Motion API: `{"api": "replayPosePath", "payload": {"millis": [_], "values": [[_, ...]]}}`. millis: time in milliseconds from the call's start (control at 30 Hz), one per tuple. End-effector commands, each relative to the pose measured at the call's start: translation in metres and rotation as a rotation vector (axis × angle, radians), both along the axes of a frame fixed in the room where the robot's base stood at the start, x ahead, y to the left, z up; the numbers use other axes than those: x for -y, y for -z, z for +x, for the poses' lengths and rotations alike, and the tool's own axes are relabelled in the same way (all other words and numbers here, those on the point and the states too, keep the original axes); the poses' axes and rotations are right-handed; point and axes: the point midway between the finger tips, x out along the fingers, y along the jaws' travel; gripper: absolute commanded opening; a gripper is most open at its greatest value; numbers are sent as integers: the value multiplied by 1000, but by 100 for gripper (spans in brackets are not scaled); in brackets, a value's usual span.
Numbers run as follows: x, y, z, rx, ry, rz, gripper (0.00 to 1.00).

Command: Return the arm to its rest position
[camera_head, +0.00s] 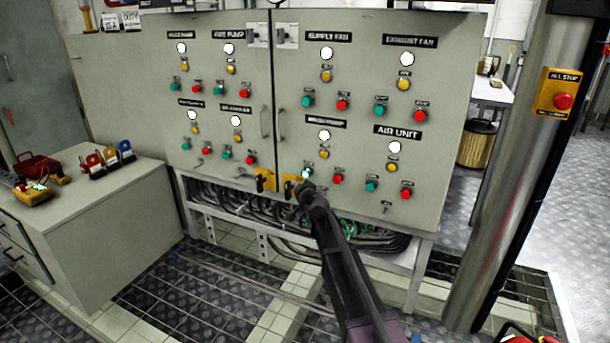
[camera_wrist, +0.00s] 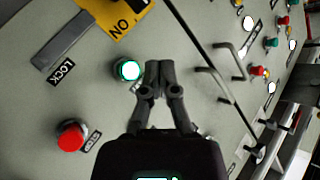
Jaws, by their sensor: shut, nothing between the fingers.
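My arm reaches from the bottom of the head view up to the lower middle of a grey control cabinet (camera_head: 240,120). My gripper (camera_head: 303,186) is at the panel, just below a green button (camera_head: 306,173). In the wrist view my gripper (camera_wrist: 159,64) is shut and empty, with its fingertips together. The lit green button (camera_wrist: 127,70) is just left of the fingertips. A red button (camera_wrist: 71,136) is farther left and lower. I cannot tell whether the fingertips touch the panel.
Yellow switch plates (camera_head: 265,180) sit low on the cabinet beside my gripper. Cables (camera_head: 260,213) hang below it. A grey bench (camera_head: 110,220) stands at left. A metal column (camera_head: 500,170) with a yellow stop box (camera_head: 558,92) stands at right. Floor in front shows free room.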

Motion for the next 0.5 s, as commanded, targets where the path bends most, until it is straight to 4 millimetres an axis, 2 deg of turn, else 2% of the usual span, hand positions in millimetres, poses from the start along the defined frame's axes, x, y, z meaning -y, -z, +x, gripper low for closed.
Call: {"api": "replayPosePath", "payload": {"millis": [167,267,367,500], "values": [[3,1,-5,-10,-9,-12,0],[10,5,-15,-33,-31,-40,0],[21,12,-32,-76,-64,-85,0],[43,29,-67,-172,-125,-178,0]]}}
